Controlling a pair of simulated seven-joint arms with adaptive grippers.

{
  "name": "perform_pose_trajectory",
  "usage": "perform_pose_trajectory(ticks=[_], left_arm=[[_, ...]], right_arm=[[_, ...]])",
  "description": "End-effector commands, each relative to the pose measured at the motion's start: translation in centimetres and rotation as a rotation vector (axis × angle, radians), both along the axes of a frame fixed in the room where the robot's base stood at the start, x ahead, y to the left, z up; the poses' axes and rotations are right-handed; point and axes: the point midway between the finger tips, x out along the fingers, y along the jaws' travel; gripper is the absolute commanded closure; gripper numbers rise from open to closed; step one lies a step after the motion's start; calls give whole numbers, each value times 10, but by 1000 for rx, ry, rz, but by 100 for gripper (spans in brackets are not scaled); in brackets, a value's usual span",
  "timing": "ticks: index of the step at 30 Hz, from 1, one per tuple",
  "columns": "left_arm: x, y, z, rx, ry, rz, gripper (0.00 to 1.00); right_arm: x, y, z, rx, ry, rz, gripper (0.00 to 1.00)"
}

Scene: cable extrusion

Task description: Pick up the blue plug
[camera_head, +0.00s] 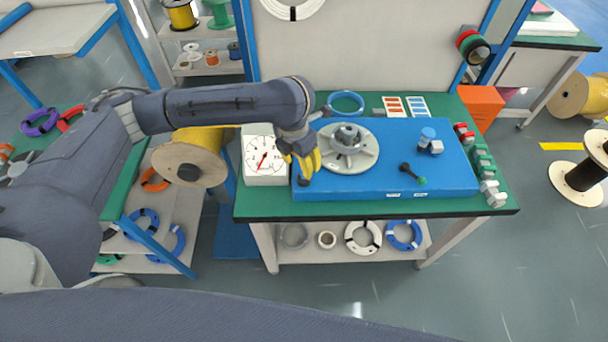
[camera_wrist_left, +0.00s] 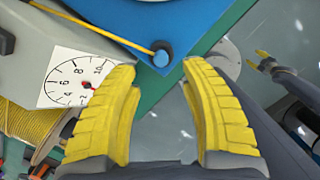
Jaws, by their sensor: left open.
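A blue plug (camera_wrist_left: 162,53) sits at the end of a yellow cable (camera_wrist_left: 110,34), by the corner of the blue board in the left wrist view. My left gripper (camera_wrist_left: 160,75) is open, its two yellow fingers pointing toward the plug with nothing between them. In the head view my left gripper (camera_head: 305,165) is over the left end of the blue board (camera_head: 400,187), and I cannot make out the plug there. A second gripper with yellow tips, likely my right one (camera_wrist_left: 265,60), shows small at the right of the wrist view, away from the plug.
A white dial box (camera_head: 264,170) stands just left of my left gripper. A grey reel (camera_head: 348,150) stands on the board to its right. A blue-topped fitting (camera_head: 428,136) and a dark rod with a green end (camera_head: 412,174) lie further right. The board's front middle is clear.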

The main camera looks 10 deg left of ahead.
Motion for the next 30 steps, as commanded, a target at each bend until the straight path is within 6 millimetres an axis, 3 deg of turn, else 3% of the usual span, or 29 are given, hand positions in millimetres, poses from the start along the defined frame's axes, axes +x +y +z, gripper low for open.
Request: perform_pose_trajectory(ticks=[8, 21, 30], left_arm=[[1, -1, -10, 0, 1, -1, 55], [6, -6, -52, -1, 3, 1, 55], [8, -6, -58, 0, 1, 0, 55]], right_arm=[[0, 0, 0, 0, 0, 0, 56], [0, 0, 0, 0, 0, 0, 56], [0, 0, 0, 0, 0, 0, 56]])
